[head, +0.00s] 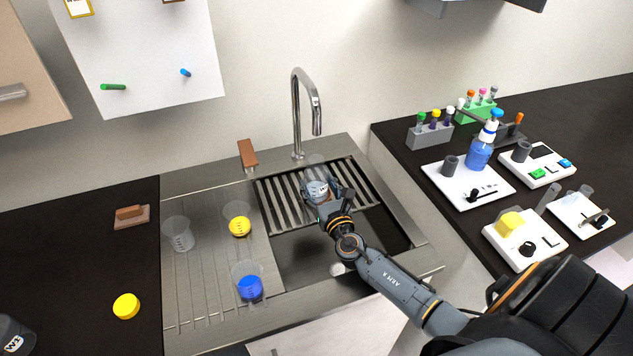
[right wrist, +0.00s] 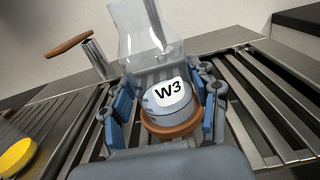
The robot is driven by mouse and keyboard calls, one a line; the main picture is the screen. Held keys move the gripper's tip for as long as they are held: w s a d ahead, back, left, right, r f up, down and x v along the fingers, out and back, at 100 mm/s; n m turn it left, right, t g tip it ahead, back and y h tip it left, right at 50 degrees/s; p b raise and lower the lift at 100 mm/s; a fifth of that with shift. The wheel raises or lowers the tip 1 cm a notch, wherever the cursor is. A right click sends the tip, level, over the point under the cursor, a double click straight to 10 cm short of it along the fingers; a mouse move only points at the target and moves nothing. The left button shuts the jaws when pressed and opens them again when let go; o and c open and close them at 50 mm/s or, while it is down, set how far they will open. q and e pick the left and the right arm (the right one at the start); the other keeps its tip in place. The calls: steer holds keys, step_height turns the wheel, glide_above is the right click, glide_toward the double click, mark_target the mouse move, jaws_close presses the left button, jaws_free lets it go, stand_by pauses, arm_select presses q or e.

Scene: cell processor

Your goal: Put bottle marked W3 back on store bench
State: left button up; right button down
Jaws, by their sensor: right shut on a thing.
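The bottle marked W3 (right wrist: 168,93) is between the blue-padded fingers of my right gripper (right wrist: 165,105) in the right wrist view, its label facing the camera. A clear part extends above it, and I cannot tell whether it belongs to the bottle. In the head view, my right gripper (head: 332,198) is shut on the bottle (head: 317,189) over the slatted sink area, partly hiding it. Another labelled bottle (head: 14,338), which appears to read W1, is cut off at the lower left on the dark left bench (head: 75,265). My left gripper is not in view.
The tap (head: 317,110) stands behind the sink (head: 385,230). A clear beaker (head: 178,234), a yellow-filled one (head: 238,222) and a blue-filled one (head: 249,283) stand on the drainboard. A yellow lid (head: 126,306) lies on the left bench. Lab devices and a blue bottle (head: 479,153) crowd the right bench.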

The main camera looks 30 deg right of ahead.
mark_target(316, 178)
steer(key=shift+r+p, duration=0.35)
steer(key=shift+r, duration=0.15)
steer(key=shift+r+p, duration=0.85)
steer(key=shift+r, duration=0.05)
steer(key=shift+f, duration=0.1)
